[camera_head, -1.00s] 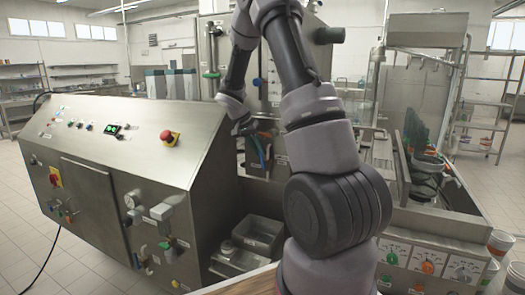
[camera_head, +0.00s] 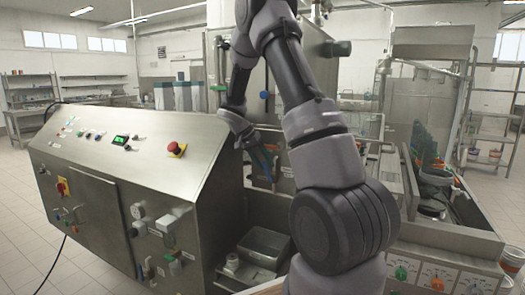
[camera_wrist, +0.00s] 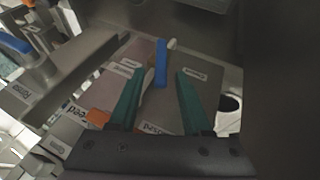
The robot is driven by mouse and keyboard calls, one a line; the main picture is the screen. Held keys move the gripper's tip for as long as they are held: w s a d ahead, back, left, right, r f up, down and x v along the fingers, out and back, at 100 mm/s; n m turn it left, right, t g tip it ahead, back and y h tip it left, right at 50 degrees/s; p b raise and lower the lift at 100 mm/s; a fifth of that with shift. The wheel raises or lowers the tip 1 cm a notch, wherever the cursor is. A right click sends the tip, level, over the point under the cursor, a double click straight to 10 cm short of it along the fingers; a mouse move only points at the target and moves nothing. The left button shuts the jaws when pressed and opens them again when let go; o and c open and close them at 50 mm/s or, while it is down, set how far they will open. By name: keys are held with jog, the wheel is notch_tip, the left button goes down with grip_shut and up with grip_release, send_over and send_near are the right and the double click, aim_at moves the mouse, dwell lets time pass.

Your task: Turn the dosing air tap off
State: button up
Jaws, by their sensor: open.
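My gripper (camera_wrist: 160,74) shows in the wrist view with two teal fingers spread apart and nothing clamped between them. A blue tap lever (camera_wrist: 161,62) stands on a grey labelled plate (camera_wrist: 187,98) and appears in the gap between the fingertips. How deep it sits between them I cannot tell. A pale lever part shows just beside it. The labels are too blurred to tell which one names the dosing air tap. In the head view my gripper (camera_head: 262,160) is at the right end of the slanted steel cabinet, partly hidden by my own arm.
Another blue handle (camera_wrist: 14,42) is at the wrist view's left, and an orange part (camera_wrist: 97,117) is by the left finger. The steel control cabinet (camera_head: 100,170) with a red button (camera_head: 177,148) stands left of the arm.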

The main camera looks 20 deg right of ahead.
jog(key=shift+s+d+r+t+y, duration=0.3)
jog(key=shift+s+d+t+y, duration=0.3)
jog(key=shift+t, duration=0.1)
jog(key=shift+s+d+m+t+y, duration=0.4)
jog(key=shift+s+t+y, duration=0.25)
jog(key=shift+t, duration=0.25)
jog(key=v, duration=1.2)
jog(key=s+a+r+n+t+y, duration=0.1)
jog(key=s+a+r, duration=0.3)
jog(key=s, duration=0.3)
jog(key=s+a+r+n+t+y, duration=0.1)
jog(key=s+a+r+n+y, duration=0.1)
jog(key=s+a+r, duration=0.2)
jog(key=shift+s+a+r, duration=0.2)
jog(key=shift+s+r, duration=0.4)
jog(key=shift+s, duration=0.9)
